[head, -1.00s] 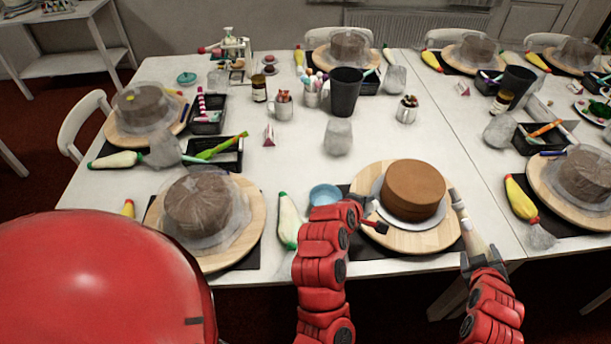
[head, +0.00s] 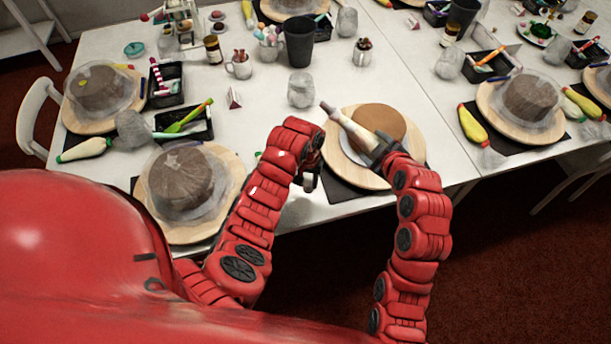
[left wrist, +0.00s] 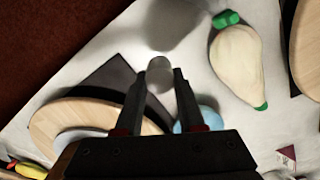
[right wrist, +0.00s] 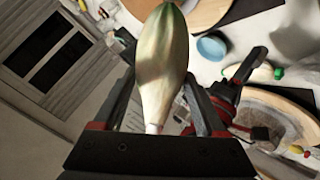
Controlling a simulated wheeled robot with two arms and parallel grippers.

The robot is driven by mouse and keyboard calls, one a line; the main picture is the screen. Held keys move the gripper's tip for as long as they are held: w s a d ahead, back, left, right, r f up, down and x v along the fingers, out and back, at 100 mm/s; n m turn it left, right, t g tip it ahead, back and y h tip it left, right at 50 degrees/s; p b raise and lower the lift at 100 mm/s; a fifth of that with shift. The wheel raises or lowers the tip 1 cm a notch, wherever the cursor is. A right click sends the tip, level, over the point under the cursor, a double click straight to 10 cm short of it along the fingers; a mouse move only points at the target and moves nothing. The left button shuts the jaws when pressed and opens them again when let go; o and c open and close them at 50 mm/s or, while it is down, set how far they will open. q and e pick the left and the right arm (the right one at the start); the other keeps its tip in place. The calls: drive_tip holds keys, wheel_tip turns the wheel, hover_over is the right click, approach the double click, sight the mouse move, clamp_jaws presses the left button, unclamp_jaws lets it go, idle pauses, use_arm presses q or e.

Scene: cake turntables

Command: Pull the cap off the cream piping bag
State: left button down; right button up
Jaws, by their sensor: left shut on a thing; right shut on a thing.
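The cream piping bag (head: 352,128) is held by my right gripper (head: 382,150), above the brown cake (head: 380,122) and its wooden turntable (head: 334,162). Its narrow end points up and left, away from the gripper. In the right wrist view the pale, green-tinted bag (right wrist: 162,60) stands between the fingers. My left gripper (head: 308,178) is apart from the bag, lower left of it. It is shut on a small grey rounded piece, possibly the cap (left wrist: 159,72), between its fingertips in the left wrist view. Whether the bag's tip is bare is unclear.
A clear-wrapped cake (head: 187,178) on a board is left of my left arm. A blue bowl (right wrist: 211,46) and another cream bag with green ends (left wrist: 238,62) lie on the table near my left gripper. A grey cup (head: 301,90) and black bin (head: 299,42) stand behind.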

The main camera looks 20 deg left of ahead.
sight(372, 158)
use_arm(q)
drive_tip(key=shift+s+a+r, duration=0.1)
drive_tip(key=shift+a+r, duration=0.1)
drive_tip(key=shift+a, duration=0.1)
use_arm(e)
drive_tip(key=shift+a+r, duration=0.1)
drive_tip(key=shift+a, duration=0.1)
use_arm(q)
drive_tip(key=shift+f, duration=0.15)
drive_tip(key=shift+f+b, duration=2.05)
drive_tip(key=shift+f, duration=1.05)
use_arm(e)
drive_tip(key=shift+f, duration=2.05)
use_arm(q)
drive_tip(key=shift+f, duration=0.1)
use_arm(e)
drive_tip(key=shift+f, duration=0.1)
use_arm(q)
drive_tip(key=shift+c, duration=2.2)
unclamp_jaws()
drive_tip(key=shift+r+p, duration=0.75)
drive_tip(key=shift+r, duration=0.45)
use_arm(e)
drive_tip(key=shift+r, duration=0.85)
use_arm(q)
drive_tip(key=shift+r+p, duration=0.95)
drive_tip(key=shift+r, duration=0.9)
use_arm(e)
drive_tip(key=shift+r, duration=1)
